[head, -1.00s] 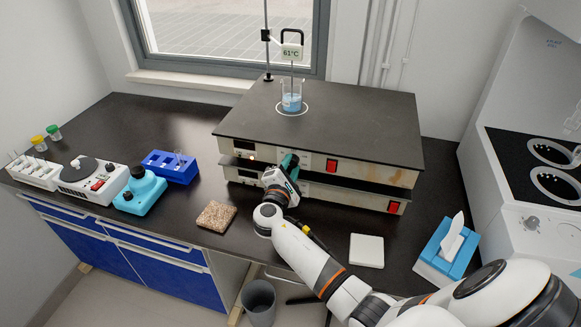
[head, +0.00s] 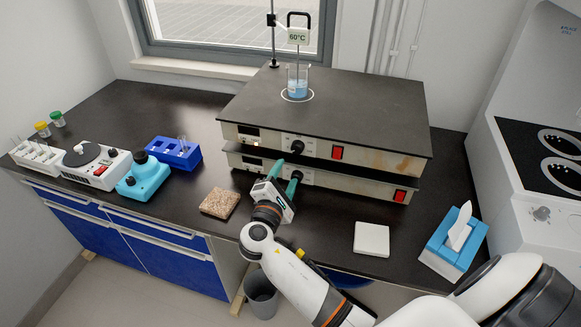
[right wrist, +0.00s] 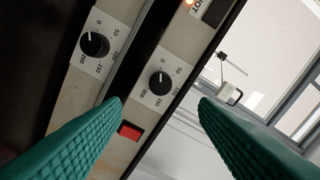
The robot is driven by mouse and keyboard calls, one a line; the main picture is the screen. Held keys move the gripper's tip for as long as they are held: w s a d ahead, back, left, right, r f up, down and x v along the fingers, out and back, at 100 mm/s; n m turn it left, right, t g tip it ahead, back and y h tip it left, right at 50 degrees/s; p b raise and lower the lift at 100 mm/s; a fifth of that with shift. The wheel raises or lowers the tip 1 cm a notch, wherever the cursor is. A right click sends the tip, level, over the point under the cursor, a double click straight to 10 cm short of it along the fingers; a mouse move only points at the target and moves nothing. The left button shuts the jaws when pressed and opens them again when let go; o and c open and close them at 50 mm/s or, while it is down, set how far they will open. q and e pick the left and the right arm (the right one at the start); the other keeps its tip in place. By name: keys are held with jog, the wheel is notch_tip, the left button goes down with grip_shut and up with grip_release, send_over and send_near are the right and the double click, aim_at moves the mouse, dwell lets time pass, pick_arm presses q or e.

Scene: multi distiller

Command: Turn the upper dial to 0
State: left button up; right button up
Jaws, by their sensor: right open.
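Two hot plates are stacked on the bench. The upper dial (head: 297,148) is a black knob on the upper plate's front; it also shows in the right wrist view (right wrist: 160,85), its white mark appearing to point near 0. The lower dial (head: 296,175) sits below it and also shows in the right wrist view (right wrist: 94,45). My right gripper (head: 285,177) is open and empty, in front of and a little below the upper dial. In the right wrist view its green fingers stand apart, clear of both dials. My left gripper is out of view.
A beaker (head: 298,88) of blue liquid with a probe reading 60°C stands on the upper hot plate (head: 350,110). A red switch (head: 337,153) is right of the dials. A stone pad (head: 220,202), white tile (head: 371,239) and tissue box (head: 438,256) lie on the bench.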

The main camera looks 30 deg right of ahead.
jog(key=shift+v, duration=1.15)
